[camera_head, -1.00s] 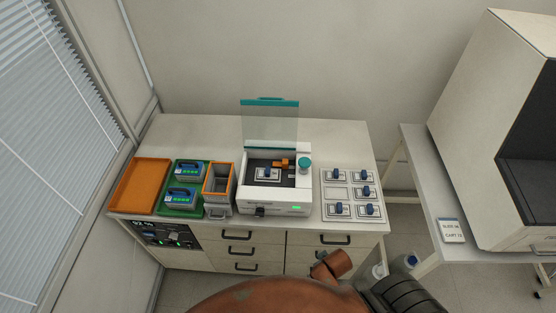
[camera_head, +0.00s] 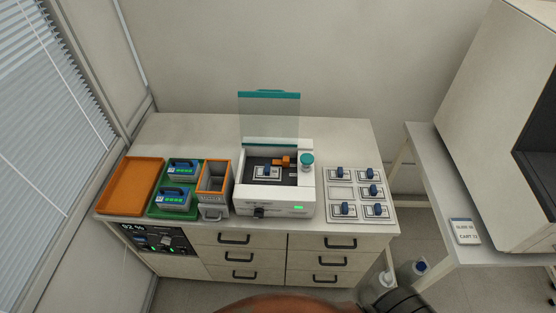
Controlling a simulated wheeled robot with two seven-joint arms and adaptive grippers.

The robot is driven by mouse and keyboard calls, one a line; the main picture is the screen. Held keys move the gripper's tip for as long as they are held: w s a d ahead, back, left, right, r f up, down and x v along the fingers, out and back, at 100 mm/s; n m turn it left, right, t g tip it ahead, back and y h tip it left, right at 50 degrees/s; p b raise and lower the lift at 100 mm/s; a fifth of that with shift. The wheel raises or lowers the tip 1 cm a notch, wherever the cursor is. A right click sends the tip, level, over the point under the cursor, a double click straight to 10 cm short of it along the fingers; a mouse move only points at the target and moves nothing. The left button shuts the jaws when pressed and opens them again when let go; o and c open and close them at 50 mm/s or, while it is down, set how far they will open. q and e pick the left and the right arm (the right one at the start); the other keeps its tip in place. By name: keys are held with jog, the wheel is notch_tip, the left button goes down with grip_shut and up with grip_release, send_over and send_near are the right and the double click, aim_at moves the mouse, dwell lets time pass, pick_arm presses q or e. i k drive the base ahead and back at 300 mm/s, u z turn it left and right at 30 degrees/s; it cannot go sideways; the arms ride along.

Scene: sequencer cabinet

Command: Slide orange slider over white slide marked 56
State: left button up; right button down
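The white sequencer (camera_head: 274,209) stands in the middle of the cabinet top with its clear, teal-edged lid (camera_head: 268,118) raised. Inside its dark bay lies a white slide (camera_head: 267,172) with a blue part on it; its number is too small to read. The orange slider (camera_head: 282,161) sits at the back right of the bay, behind and right of the slide and not over it. A teal knob (camera_head: 307,160) is to the right of the slider. Neither of my grippers shows in the head view; only brown and dark parts of mine show at the bottom edge.
A white rack (camera_head: 355,206) with several blue-handled slides is right of the sequencer. Left are a grey bin with an orange rim (camera_head: 213,183), a green tray (camera_head: 189,209) with two blue cartridges, and an orange tray (camera_head: 133,186). A label card (camera_head: 465,231) lies on the right table.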

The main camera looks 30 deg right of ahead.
aim_at(285, 162)
jog(key=u, duration=1)
jog(key=i, duration=0.95)
jog(key=z, duration=1.95)
